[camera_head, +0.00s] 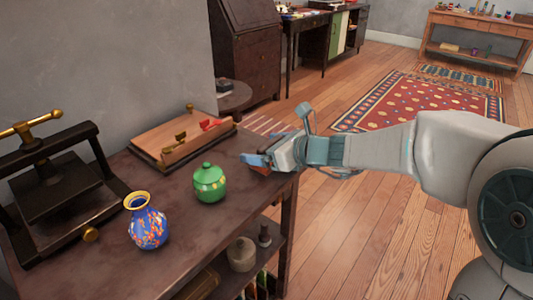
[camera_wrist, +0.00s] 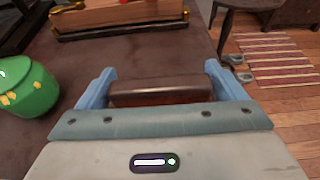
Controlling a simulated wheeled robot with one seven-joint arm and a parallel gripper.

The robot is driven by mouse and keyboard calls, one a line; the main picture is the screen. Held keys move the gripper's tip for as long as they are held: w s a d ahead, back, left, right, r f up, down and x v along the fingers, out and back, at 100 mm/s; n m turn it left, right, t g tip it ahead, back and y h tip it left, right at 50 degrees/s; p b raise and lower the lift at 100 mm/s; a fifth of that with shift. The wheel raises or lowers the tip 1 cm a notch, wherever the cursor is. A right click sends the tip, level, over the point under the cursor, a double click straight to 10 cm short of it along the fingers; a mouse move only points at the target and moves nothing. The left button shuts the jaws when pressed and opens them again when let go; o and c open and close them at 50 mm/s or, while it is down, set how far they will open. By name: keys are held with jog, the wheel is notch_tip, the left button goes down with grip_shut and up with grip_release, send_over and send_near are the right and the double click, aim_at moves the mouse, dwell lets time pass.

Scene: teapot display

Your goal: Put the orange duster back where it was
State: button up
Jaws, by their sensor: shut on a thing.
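My gripper (camera_head: 256,161) is low over the right end of the dark table, its blue fingers pointing left. In the wrist view my gripper (camera_wrist: 157,82) has its two fingers on either side of a block with a dark brown top and a reddish-orange lower part, which I take as the orange duster (camera_wrist: 148,92). The gripper is shut on it. In the head view only a small orange-brown part of the duster (camera_head: 261,170) shows under the fingers, close to the tabletop. Whether it touches the table I cannot tell.
A green lidded pot (camera_head: 209,184) stands left of my gripper; a blue patterned vase (camera_head: 147,224) is nearer. A wooden board with brass fittings (camera_head: 170,146) lies behind, and a black press (camera_head: 55,180) is at the left. Bare tabletop (camera_head: 238,150) lies between board and gripper.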

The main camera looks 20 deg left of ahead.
jog(key=shift+f, duration=0.15)
jog(key=o, duration=0.7)
